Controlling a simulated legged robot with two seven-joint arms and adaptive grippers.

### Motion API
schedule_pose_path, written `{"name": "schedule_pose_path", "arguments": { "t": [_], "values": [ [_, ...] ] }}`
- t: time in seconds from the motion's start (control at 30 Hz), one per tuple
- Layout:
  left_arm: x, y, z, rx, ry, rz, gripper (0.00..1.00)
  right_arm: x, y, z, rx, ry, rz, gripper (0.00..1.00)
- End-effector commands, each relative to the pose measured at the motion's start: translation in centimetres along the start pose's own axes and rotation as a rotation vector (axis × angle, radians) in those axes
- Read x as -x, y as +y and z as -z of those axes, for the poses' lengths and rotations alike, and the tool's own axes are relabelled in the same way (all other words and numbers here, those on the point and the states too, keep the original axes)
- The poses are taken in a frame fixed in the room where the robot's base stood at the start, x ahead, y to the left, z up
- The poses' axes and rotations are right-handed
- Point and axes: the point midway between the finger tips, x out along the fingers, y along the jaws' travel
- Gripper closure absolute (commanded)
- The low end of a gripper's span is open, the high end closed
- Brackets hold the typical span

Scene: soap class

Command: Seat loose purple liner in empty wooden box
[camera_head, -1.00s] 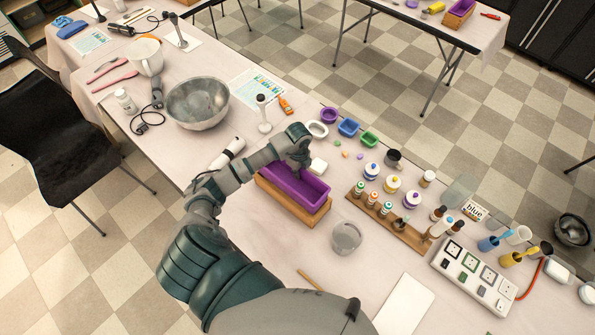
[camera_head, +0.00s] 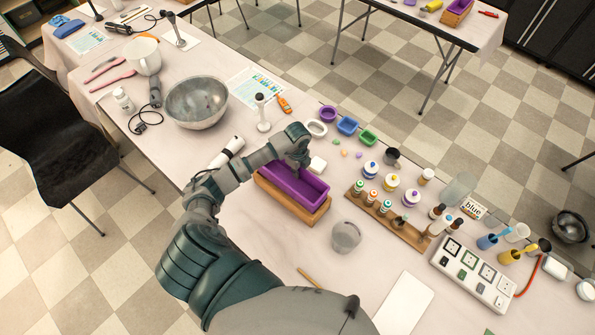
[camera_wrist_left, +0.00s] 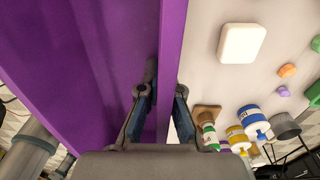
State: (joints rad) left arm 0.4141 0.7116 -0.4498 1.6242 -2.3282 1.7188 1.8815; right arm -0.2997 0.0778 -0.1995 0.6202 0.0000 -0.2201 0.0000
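The purple liner (camera_head: 312,191) is at the wooden box (camera_head: 287,202) near the middle of the table. Its walls rise above the box's rim; how deep it sits is hard to tell. My left gripper (camera_head: 301,163) reaches down at the liner's far long wall. In the left wrist view, its two fingers (camera_wrist_left: 163,95) straddle the wall of the liner (camera_wrist_left: 85,60), one inside and one outside, and look closed on it. My right gripper is not in view.
A white soap block (camera_head: 318,164) lies just beyond the box. A white immersion blender (camera_head: 228,151) and a metal bowl (camera_head: 197,102) are to the left.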

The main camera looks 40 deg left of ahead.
Motion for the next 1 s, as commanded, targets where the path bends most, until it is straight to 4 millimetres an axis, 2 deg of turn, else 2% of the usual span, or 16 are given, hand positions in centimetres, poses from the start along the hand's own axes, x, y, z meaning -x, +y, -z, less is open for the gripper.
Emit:
{"name": "schedule_pose_path", "arguments": {
  "t": [1.0],
  "values": [
    [-1.1,0.0,0.0,0.0,0.0,0.0,1.0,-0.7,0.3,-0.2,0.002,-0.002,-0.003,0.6]
  ]
}}
